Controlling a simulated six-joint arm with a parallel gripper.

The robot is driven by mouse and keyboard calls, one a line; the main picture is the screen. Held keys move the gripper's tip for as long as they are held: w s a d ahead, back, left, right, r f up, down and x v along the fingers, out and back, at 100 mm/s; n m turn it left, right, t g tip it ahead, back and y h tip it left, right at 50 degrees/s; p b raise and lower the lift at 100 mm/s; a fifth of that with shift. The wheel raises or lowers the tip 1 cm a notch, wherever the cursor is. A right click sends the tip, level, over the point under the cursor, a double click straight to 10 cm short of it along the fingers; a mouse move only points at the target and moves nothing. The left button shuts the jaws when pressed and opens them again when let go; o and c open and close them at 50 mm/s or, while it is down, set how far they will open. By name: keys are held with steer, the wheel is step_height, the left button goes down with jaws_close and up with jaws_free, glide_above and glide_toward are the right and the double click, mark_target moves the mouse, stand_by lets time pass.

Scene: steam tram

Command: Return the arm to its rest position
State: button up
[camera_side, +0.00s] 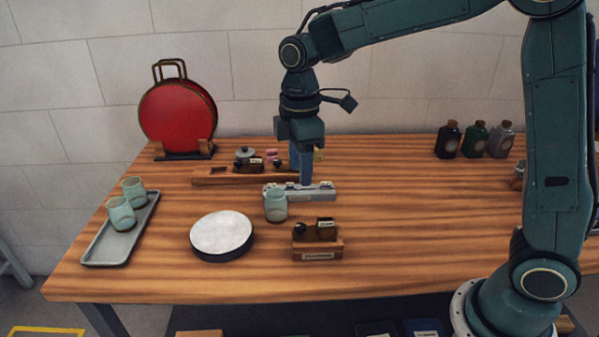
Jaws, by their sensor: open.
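My gripper (302,180) points straight down over the middle of the wooden table (400,240). Its fingertips are just above or at a small grey metal holder (322,191); I cannot tell if they touch it. The fingers look seen edge-on, and I see nothing clearly held between them. A pale green cup (276,206) stands just left of and in front of the holder, close to the fingers. My arm reaches in from the right.
A grey tray (100,250) with two green cups (122,214) lies at the left. A round white-topped disc (221,233) and a small labelled wooden block (318,250) are in front. Red round plates (177,115) stand behind left. Several bottles (474,141) stand behind right. The right-centre table is clear.

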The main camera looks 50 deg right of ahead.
stand_by(0.3)
steer(key=s+d+r+m+t, duration=0.2)
steer(key=s+m, duration=0.4)
steer(key=s, duration=0.5)
steer(key=s+d+r+m+t, duration=0.3)
steer(key=s+d+m, duration=0.2)
steer(key=s, duration=0.7)
steer(key=shift+r+m+t, duration=0.15)
steer(key=shift+m+t, duration=0.15)
steer(key=shift+m, duration=0.3)
